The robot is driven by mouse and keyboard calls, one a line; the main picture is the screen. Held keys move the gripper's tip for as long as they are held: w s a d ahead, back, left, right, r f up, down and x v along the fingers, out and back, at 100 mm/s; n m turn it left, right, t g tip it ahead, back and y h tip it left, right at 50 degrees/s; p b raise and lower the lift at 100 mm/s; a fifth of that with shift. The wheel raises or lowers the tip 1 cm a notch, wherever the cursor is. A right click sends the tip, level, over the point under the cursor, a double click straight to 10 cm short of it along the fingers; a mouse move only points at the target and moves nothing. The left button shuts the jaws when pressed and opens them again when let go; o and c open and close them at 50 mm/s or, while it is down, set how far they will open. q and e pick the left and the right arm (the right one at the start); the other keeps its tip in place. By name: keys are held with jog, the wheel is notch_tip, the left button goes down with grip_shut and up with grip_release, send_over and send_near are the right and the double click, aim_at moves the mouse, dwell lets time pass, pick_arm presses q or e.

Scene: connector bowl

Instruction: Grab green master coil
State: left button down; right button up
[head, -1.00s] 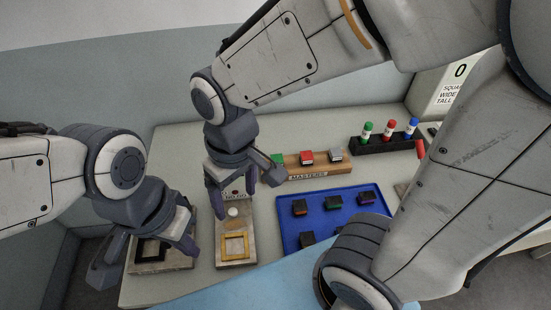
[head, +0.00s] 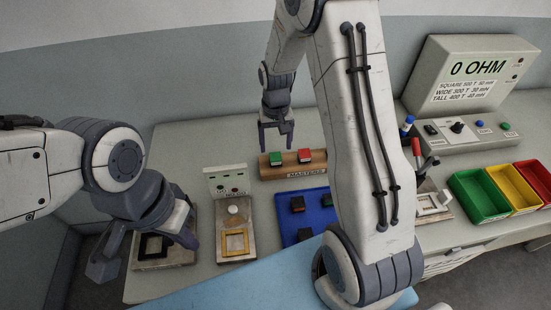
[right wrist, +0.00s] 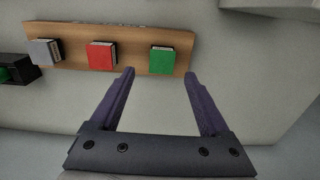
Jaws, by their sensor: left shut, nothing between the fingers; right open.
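The green master coil (head: 276,158) is a small green block at the left end of the wooden masters rack (head: 292,171). In the right wrist view the green coil (right wrist: 163,60) sits in the rack, ahead of and between my right fingertips. My right gripper (head: 276,145) is open and empty, behind and above the rack's left end; it also shows in the right wrist view (right wrist: 158,75). My left gripper (head: 150,255) is at the lower left by a fixture with a black frame (head: 155,250); its fingertips are partly hidden.
A red master coil (head: 305,155) stands beside the green one, and a grey one (right wrist: 46,51) shows in the right wrist view. A blue tray (head: 285,215) with dark coils lies in front, partly hidden by my right arm. A gauge fixture (head: 236,245) stands left of it.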

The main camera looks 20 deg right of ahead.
aim_at(275, 155)
notch_tip(275, 155, down, 4)
jog(key=shift+a+f+p, duration=0.1)
jog(key=shift+f+p, duration=0.05)
jog(key=shift+p, duration=0.6)
jog(key=shift+f, duration=0.4)
grip_shut()
